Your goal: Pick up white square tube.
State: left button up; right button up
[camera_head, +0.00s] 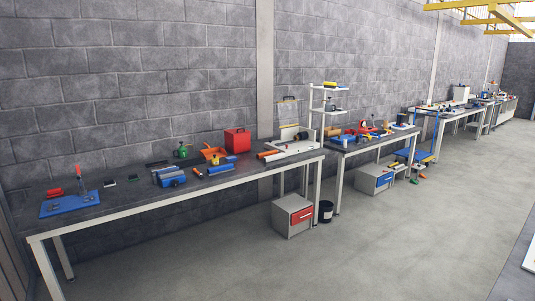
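I cannot single out a white square tube with certainty at this size. A long white piece (292,149) lies at the right end of the near workbench (130,209), beside an orange bar (268,154), but its shape is too small to tell. Neither of my grippers is in view.
On the near bench are a blue mat (70,204), a blue tool (171,178), a red case (237,140) and several small tools. Under the benches stand a grey cabinet with a red drawer (293,215) and a black bucket (325,211). Open concrete floor (400,245) lies in front.

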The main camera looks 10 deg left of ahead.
aim_at(273, 157)
jog(key=i+j, duration=0.25)
jog(key=i, duration=0.2)
jog(key=i+j, duration=0.3)
jog(key=i, duration=0.2)
jog(key=i+j, duration=0.25)
jog(key=i, duration=0.2)
jog(key=i+j, duration=0.25)
jog(key=i, duration=0.2)
jog(key=i+j, duration=0.3)
jog(key=i, duration=0.2)
jog(key=i+j, duration=0.25)
jog(key=i, duration=0.2)
